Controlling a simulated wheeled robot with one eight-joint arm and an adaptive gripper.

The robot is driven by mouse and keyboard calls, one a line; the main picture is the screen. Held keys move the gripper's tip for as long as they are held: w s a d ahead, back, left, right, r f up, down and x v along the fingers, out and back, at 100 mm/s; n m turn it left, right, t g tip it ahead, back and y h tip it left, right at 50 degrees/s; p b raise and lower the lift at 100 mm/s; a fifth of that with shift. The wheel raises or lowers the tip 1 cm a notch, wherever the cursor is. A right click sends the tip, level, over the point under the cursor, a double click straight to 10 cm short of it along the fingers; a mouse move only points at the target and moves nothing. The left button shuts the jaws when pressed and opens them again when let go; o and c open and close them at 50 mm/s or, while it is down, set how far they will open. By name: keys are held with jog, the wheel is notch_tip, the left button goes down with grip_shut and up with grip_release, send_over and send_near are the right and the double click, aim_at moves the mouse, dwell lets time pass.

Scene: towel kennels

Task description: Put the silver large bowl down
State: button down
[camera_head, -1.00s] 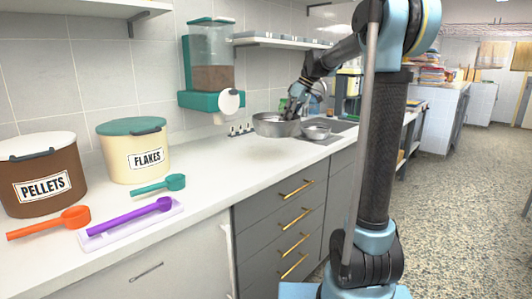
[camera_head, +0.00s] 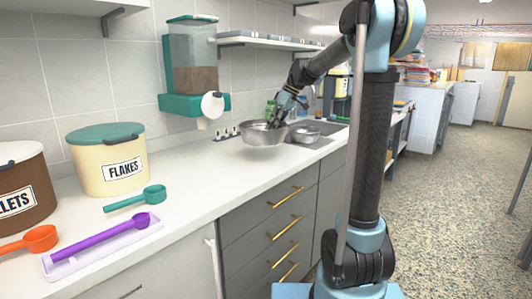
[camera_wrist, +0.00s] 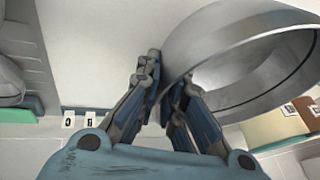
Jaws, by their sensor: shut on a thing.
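The silver large bowl (camera_head: 262,136) is held by its rim in my gripper (camera_head: 279,113), over the white counter in the head view. It looks slightly tilted, and I cannot tell for certain whether its base touches the counter. In the wrist view, the silver large bowl (camera_wrist: 245,55) fills the upper right, and the fingers of my gripper (camera_wrist: 168,95) close on its rim from both sides. The bowl's inside looks empty where it shows.
A smaller silver bowl (camera_head: 304,134) stands just right of the large bowl, near the sink. A teal dispenser (camera_head: 195,75) hangs on the wall. The FLAKES tub (camera_head: 108,172), a teal scoop (camera_head: 135,199) and a purple scoop (camera_head: 100,239) lie left. The counter's middle (camera_head: 205,175) is clear.

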jog(key=shift+f, duration=3.65)
jog(key=c, duration=1.7)
grip_release()
jog(key=v, duration=1.2)
jog(key=s+d+f+m+h, duration=0.1)
jog(key=s+d+f+m, duration=0.1)
jog(key=s, duration=0.4)
jog(key=s+d+f+m, duration=0.1)
jog(key=s+d+f, duration=0.15)
jog(key=s, duration=0.25)
jog(key=s+d+f+m+h, duration=0.1)
jog(key=s+d+f+m, duration=0.2)
jog(key=s+f, duration=0.4)
jog(key=s+d+f+m+t+h, duration=0.1)
jog(key=s+d+f+m, duration=0.2)
jog(key=s+f, duration=0.5)
jog(key=s+d+f+m+t+h, duration=0.1)
jog(key=s+d+f+m+h, duration=0.1)
jog(key=s+d+f, duration=0.2)
jog(key=shift+s+d+f+m, duration=0.15)
jog(key=shift+s+f, duration=0.45)
jog(key=shift+s, duration=0.5)
jog(key=shift+s+f+m, duration=0.1)
jog(key=shift+s+f, duration=0.45)
jog(key=shift+s, duration=0.5)
jog(key=shift+s+d+f+m, duration=0.15)
jog(key=shift+s+f, duration=0.45)
jog(key=shift+s, duration=0.5)
jog(key=shift+a, duration=0.1)
